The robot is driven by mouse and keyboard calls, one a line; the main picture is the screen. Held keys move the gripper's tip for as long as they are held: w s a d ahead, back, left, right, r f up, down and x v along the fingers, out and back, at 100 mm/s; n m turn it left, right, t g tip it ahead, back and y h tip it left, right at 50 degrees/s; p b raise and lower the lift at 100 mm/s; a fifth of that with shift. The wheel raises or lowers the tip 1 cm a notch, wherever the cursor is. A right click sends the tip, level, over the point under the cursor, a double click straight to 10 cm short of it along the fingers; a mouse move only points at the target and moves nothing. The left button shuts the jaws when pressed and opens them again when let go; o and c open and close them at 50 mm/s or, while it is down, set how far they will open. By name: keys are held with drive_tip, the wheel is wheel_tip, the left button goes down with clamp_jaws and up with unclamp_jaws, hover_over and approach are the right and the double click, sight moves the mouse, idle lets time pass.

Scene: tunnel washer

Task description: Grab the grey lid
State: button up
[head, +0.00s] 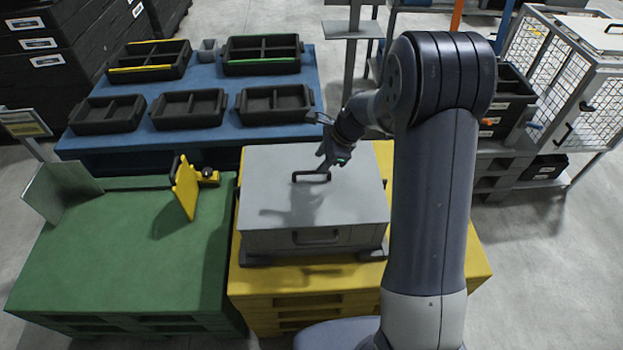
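The grey lid (345,195) lies flat on a grey box (277,240), which stands on a yellow pallet (475,265). A black bar handle (311,177) stands up from the lid's top. My gripper (329,160) is above the back part of the lid, just behind and to the right of the handle in the picture. It looks apart from the handle, and its shadow falls on the lid. The fingers are small and dark, so I cannot tell how far they are open. My arm hides part of the box's right side.
A green table (120,260) with a yellow upright plate (185,188) stands left. A blue table (190,78) behind holds several black trays (190,108). A wire cage cart (570,80) stands at the back right.

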sight(312, 172)
drive_tip(key=x, duration=0.4)
drive_tip(key=shift+s+a+f+p, duration=0.25)
drive_tip(key=shift+a+p, duration=0.1)
drive_tip(key=shift+a, duration=0.15)
drive_tip(key=shift+w+a+f, duration=0.1)
drive_tip(key=shift+a+f, duration=0.05)
drive_tip(key=shift+f, duration=0.3)
drive_tip(key=shift+c, duration=0.6)
clamp_jaws()
